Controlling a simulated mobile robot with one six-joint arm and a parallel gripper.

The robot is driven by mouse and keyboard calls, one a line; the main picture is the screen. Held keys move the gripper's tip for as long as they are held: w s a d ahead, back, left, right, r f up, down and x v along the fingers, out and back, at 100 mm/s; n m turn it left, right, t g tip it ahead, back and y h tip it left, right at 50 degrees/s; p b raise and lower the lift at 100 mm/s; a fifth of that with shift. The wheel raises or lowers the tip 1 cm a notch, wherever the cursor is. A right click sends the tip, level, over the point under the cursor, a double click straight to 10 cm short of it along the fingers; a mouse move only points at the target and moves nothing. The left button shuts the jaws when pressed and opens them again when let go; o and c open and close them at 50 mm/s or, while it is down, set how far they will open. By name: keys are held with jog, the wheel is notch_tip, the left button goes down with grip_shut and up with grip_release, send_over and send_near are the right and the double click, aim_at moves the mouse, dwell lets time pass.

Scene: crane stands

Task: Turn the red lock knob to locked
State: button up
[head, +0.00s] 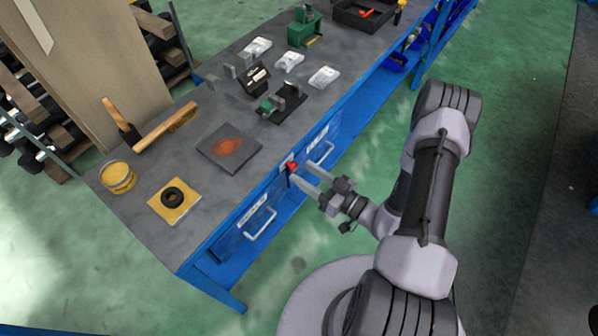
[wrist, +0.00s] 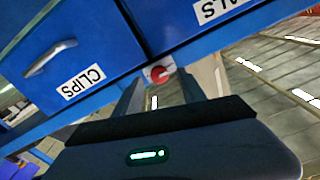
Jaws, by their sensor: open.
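The red lock knob (head: 291,167) sits on the front of the blue bench, between two drawers. In the wrist view the red knob (wrist: 159,74) shows on a pale round plate just ahead of and between my fingers. My gripper (head: 303,187) is open, its fingers pointing at the knob from the front right. In the wrist view the two fingers of my gripper (wrist: 160,95) stand apart with nothing between them. I cannot tell whether the fingertips touch the knob, and its pointing direction is too small to read surely.
A drawer labelled CLIPS (wrist: 75,62) with a metal handle is beside the knob; another labelled drawer (wrist: 190,20) is on its other side. A drawer handle (head: 260,224) juts out.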

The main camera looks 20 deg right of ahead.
aim_at(291, 166)
jog(key=shift+x, duration=1.25)
grip_shut()
